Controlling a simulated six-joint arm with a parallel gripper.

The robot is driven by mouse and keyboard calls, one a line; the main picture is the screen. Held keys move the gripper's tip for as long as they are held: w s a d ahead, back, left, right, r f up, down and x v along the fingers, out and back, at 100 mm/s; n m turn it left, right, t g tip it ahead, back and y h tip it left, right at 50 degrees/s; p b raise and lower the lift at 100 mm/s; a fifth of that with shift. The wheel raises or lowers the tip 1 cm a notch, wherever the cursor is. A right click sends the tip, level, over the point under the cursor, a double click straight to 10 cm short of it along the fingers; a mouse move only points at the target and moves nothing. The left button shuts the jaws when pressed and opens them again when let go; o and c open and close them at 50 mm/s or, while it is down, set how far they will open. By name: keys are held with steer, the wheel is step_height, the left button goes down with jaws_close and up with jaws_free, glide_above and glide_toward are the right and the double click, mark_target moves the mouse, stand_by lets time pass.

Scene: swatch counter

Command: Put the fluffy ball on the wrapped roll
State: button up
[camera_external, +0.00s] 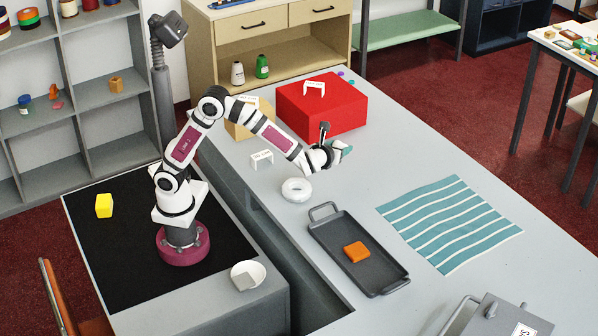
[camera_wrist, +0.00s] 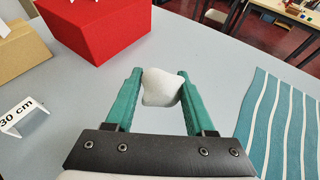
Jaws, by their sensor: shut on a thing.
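A white, lumpy, soft-looking thing (camera_wrist: 161,87), apparently the fluffy ball, is between the green fingers of my gripper (camera_wrist: 158,90). Both fingers touch its sides, and my gripper is shut on it. In the external view my gripper (camera_external: 342,152) is above the counter, just in front of the red box; the held thing is hard to make out there. A white, ring-shaped roll with a hollow middle (camera_external: 297,190), probably the wrapped roll, lies flat on the counter, lower left of my gripper in that view. It does not show in the wrist view.
A red box (camera_external: 322,108) and a tan box (camera_external: 248,120) stand behind my gripper. A dark tray (camera_external: 380,275) holds an orange block (camera_external: 357,252). A teal striped cloth (camera_external: 450,222) lies at right. A small white "30 cm" sign (camera_wrist: 18,115) stands left. Counter between is clear.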

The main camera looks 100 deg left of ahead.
steer(key=s+d+r+n+g, duration=0.1)
steer(key=s+d, duration=0.5)
steer(key=d, duration=0.3)
steer(key=s+d+r+g, duration=0.1)
steer(key=s+d+r, duration=0.1)
steer(key=s+d, duration=0.55)
glide_above(298, 184)
steer(key=shift+n, duration=0.3)
steer(key=f, duration=0.4)
steer(key=d+f, duration=0.1)
steer(key=f, duration=0.1)
steer(key=shift+s+f, duration=0.2)
steer(key=shift+f, duration=0.05)
steer(key=f, duration=0.2)
steer(key=a+f, duration=0.1)
steer(key=f, duration=0.1)
steer(key=shift+w, duration=0.1)
steer(key=shift+f, duration=0.25)
steer(key=o, duration=1.3)
steer(key=shift+f, duration=0.15)
